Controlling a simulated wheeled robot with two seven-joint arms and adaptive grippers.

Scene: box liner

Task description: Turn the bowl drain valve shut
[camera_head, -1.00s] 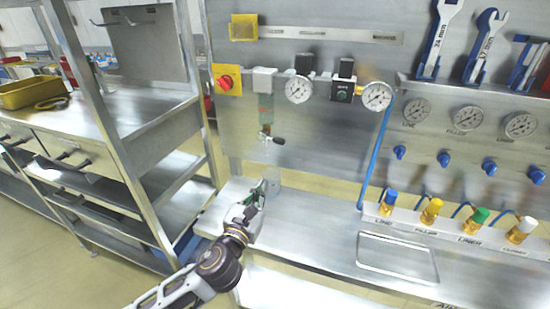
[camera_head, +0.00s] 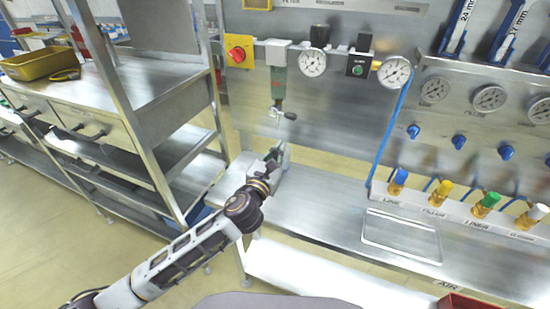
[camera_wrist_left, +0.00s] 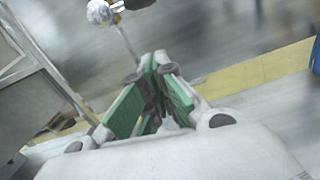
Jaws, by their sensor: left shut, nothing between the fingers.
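The filter bowl (camera_head: 279,88) hangs under the regulator on the steel panel. Its drain valve (camera_head: 279,113) is a small metal fitting below it, with a dark-tipped lever (camera_head: 290,116) pointing right. In the left wrist view the valve (camera_wrist_left: 101,12) shows as a bright round body at the top edge, with its dark handle (camera_wrist_left: 137,4) cut off by the frame. My left gripper (camera_head: 275,154) is just below the valve, apart from it. In the wrist view its green-padded fingers (camera_wrist_left: 153,66) meet at the tips, shut and empty. My right gripper is out of view.
A red rotary switch (camera_head: 238,54) and gauges (camera_head: 313,62) line the panel above. The steel bench (camera_head: 325,200) is clear around a shallow tray (camera_head: 402,235). A shelf rack (camera_head: 150,110) stands left.

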